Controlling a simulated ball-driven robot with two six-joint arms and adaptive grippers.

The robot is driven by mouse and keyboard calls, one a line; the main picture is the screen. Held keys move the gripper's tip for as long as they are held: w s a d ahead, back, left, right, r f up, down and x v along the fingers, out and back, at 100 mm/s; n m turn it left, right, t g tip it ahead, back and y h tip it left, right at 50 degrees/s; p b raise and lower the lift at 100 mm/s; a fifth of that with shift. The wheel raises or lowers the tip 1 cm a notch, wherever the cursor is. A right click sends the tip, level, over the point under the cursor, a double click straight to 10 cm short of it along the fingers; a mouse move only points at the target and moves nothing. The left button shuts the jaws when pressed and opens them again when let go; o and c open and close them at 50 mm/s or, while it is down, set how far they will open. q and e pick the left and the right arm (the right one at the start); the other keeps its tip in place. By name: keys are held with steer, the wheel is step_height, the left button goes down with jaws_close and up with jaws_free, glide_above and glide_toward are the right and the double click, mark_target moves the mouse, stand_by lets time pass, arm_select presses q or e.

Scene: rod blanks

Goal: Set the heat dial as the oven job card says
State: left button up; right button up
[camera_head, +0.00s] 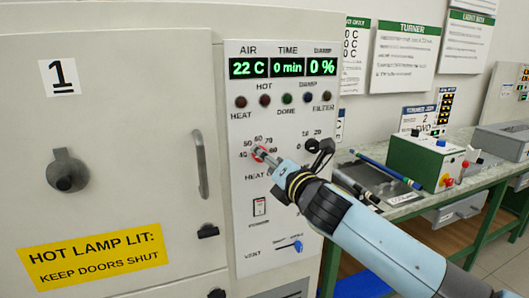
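The heat dial (257,155) is on the oven's pale control panel (240,210), with a scale around it marked in tens. A bit of red shows at the dial. My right gripper (263,153) comes in from the lower right with its tips at the dial and covers most of it. I cannot tell whether the fingers are closed on it, nor where its pointer stands. The display (283,67) reads AIR 22 C, TIME 0 min, DAMP 0 %. No card marked as the oven job card can be read here. My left gripper is not in view.
A second black knob (319,146) is just right of my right gripper. A rocker switch (260,207) and a blue-tipped slider (297,246) sit below. The oven door (130,120) is shut. A bench (400,200) with a green-and-white box (425,160) stands at right.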

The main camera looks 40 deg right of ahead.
steer(key=shift+w+d, duration=0.15)
steer(key=shift+w, duration=0.95)
steer(key=shift+c, duration=0.2)
steer(key=c, duration=1.1)
